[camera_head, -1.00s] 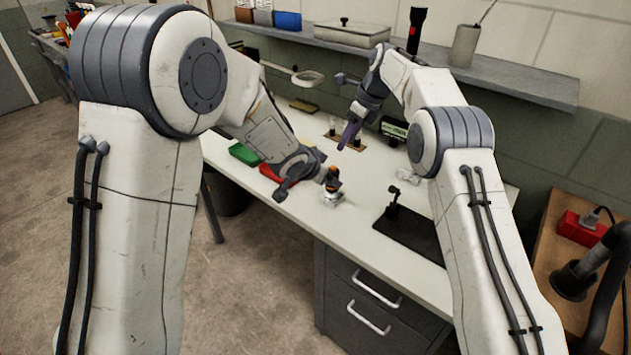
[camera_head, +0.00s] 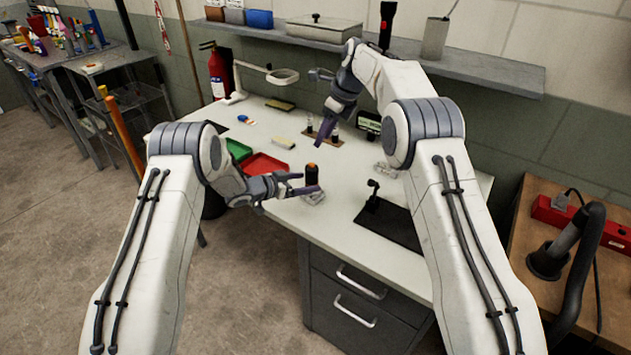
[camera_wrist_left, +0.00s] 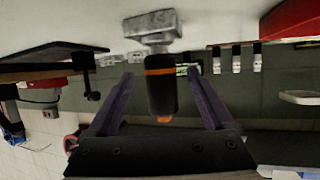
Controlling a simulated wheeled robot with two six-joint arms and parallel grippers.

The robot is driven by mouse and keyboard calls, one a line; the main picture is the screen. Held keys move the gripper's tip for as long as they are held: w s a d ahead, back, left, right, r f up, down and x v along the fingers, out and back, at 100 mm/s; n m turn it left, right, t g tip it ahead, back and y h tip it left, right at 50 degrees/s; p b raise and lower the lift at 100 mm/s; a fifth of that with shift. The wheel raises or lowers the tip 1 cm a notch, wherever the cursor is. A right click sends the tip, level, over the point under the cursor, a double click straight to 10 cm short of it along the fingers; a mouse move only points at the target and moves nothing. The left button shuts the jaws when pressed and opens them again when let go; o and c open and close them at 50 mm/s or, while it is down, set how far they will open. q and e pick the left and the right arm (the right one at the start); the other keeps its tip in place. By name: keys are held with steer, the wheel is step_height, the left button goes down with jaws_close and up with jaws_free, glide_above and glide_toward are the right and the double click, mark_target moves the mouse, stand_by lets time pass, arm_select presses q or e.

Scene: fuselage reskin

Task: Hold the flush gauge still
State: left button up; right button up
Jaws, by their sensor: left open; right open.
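The flush gauge (camera_head: 312,174) looks like an upright black cylinder with an orange band and orange tip on a grey metal block. It stands near the front edge of the white bench. In the left wrist view the gauge (camera_wrist_left: 161,92) appears upside down, between the two purple fingers. My left gripper (camera_head: 306,183) is open, with its fingers spread either side of the black body. A gap shows on both sides in the wrist view. My right gripper (camera_head: 326,126) is open and empty above the back of the bench, near small dark-topped pieces on a brown board.
A red tray (camera_head: 262,164) and a green tray (camera_head: 238,150) lie left of the gauge. A black mat (camera_head: 392,232) with a small black stand lies to the right. A magnifier lamp (camera_head: 283,76) and a shelf (camera_head: 490,72) are behind. The bench between trays and mat is mostly clear.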

arm_select(q)
steer(key=x, duration=0.6)
jaws_close()
arm_select(e)
jaws_close()
stand_by(1.6)
